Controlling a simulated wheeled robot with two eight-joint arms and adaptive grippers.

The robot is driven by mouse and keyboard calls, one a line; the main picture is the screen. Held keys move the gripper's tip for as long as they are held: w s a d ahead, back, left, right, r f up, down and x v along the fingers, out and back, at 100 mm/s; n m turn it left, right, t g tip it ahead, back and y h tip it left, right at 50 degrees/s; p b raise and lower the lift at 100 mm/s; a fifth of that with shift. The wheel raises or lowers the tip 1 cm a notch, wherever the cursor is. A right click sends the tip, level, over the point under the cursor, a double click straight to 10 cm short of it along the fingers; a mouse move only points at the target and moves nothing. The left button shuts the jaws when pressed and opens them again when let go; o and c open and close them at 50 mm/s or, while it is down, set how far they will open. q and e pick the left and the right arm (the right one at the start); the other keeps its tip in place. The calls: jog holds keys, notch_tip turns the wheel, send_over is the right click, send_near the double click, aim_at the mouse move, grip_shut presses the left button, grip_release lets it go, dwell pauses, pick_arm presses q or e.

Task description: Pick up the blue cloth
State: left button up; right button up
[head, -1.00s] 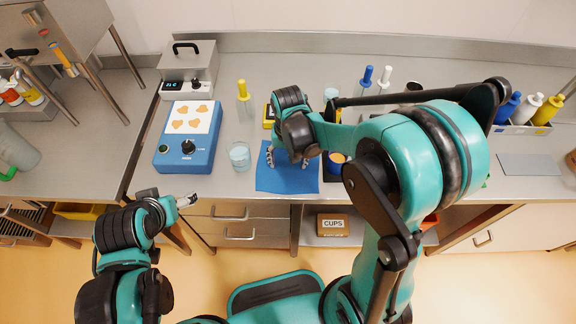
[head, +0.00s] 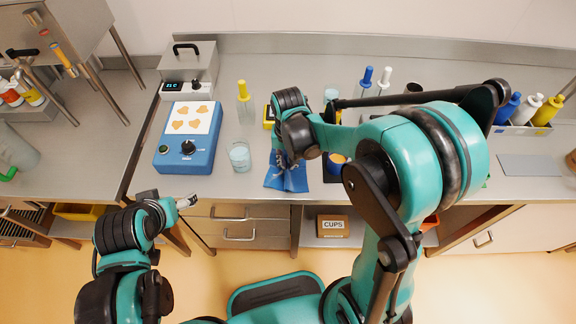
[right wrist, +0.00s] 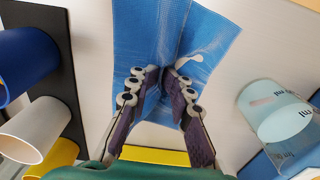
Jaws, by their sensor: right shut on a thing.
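The blue cloth (head: 288,180) is bunched and folded up under my right gripper (head: 287,156), near the front edge of the steel counter. In the right wrist view the cloth (right wrist: 142,45) is pinched into a ridge, and the right gripper's fingers (right wrist: 158,78) are shut on it. Part of the cloth still hangs down or lies low by the counter; its contact with the surface is hard to tell. My left gripper (head: 188,201) is off the counter's front edge at the left, away from the cloth; its jaw opening is too small to read.
A glass beaker (head: 239,156) and a blue device with a dial (head: 184,155) stand left of the cloth. A blue cup (head: 335,166) on a black mat is close on the right. Bottles with yellow (head: 242,90), blue and white tops stand behind.

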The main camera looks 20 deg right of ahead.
notch_tip(320, 180, up, 12)
jog(key=p, duration=0.9)
grip_shut()
jog(key=shift+f, duration=0.1)
notch_tip(320, 180, up, 9)
jog(key=p, duration=0.6)
jog(key=shift+p, duration=0.4)
jog(key=shift+w, duration=0.15)
